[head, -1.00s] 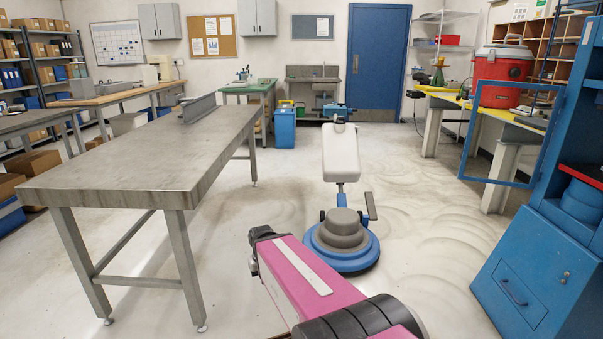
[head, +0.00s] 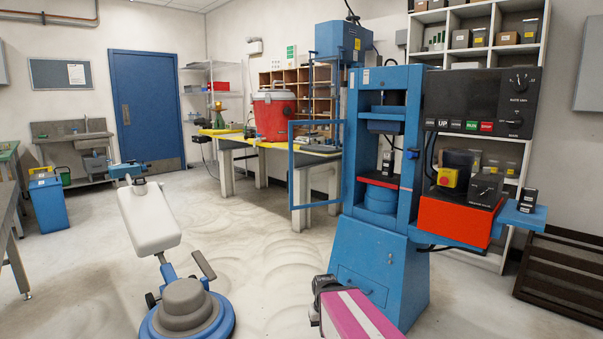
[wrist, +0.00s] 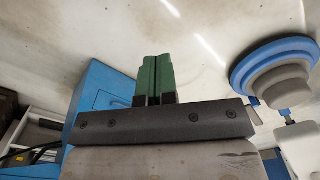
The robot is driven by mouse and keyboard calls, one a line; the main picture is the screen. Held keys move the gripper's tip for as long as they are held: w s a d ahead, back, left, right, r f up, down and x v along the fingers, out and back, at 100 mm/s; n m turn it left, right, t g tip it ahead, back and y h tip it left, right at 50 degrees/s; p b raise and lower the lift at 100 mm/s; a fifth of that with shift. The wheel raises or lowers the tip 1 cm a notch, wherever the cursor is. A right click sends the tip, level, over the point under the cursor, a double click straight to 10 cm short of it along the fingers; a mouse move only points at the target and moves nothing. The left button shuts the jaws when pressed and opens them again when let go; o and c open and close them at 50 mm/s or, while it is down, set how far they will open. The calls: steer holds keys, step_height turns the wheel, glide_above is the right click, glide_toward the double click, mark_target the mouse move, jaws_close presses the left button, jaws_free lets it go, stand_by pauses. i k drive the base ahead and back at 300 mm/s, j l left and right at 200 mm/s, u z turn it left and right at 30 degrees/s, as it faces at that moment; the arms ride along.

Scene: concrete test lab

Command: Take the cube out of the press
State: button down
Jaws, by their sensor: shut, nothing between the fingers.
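The press (head: 378,262) is a tall blue machine right of centre in the head view. Its blue-framed guard (head: 292,165) stands swung out to the left, so the front looks open. A small dark block with a lighter face, probably the cube (head: 387,161), sits on the red-edged lower plate between the uprights; it is too small to be sure. My gripper (wrist: 155,78) shows in the wrist view with its green fingers together and empty, above the floor and apart from the press. The blue press base appears beside it on the left in the wrist view.
A control box (head: 478,102) and a red-fronted shelf (head: 452,220) jut from the press's right side. A floor polisher (head: 185,310) stands at lower left. A yellow-topped bench (head: 270,146) is behind the guard. The floor between polisher and press is clear.

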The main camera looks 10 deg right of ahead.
mark_target(387, 156)
steer(key=i+l+z, duration=0.1)
steer(key=z, duration=0.65)
steer(key=l, duration=0.1)
